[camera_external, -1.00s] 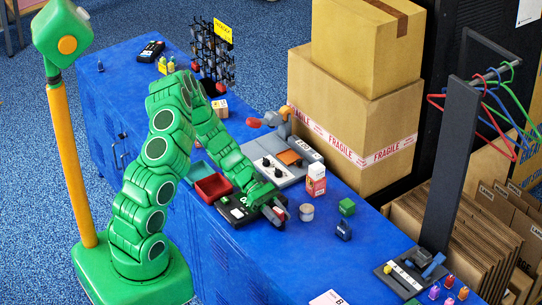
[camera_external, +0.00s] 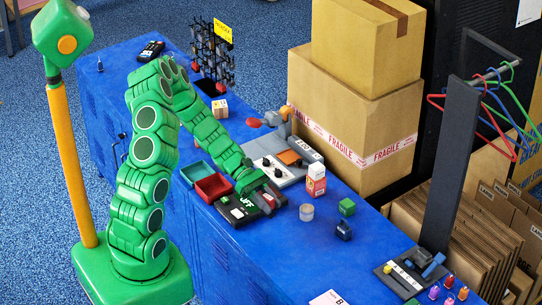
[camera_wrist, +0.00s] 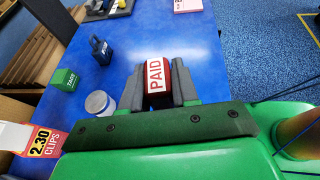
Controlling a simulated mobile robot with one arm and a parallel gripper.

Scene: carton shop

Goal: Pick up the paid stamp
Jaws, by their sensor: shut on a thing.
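The paid stamp (camera_wrist: 156,75) is red with a white label reading PAID. In the wrist view it sits between the two grey fingers of my gripper (camera_wrist: 158,86), which is shut on it. In the external view my gripper (camera_external: 266,198) is over the right end of a dark board (camera_external: 240,212), with a bit of the red stamp (camera_external: 268,198) showing at the fingers. The stamp's underside is hidden.
A round tin (camera_external: 306,212) and a clips carton (camera_external: 316,180) stand close to the right of my gripper. A red tray (camera_external: 213,187) is at its left, a grey machine (camera_external: 280,165) behind. Large cartons (camera_external: 350,120) rise at the back. The blue top (camera_external: 300,255) is clear in front.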

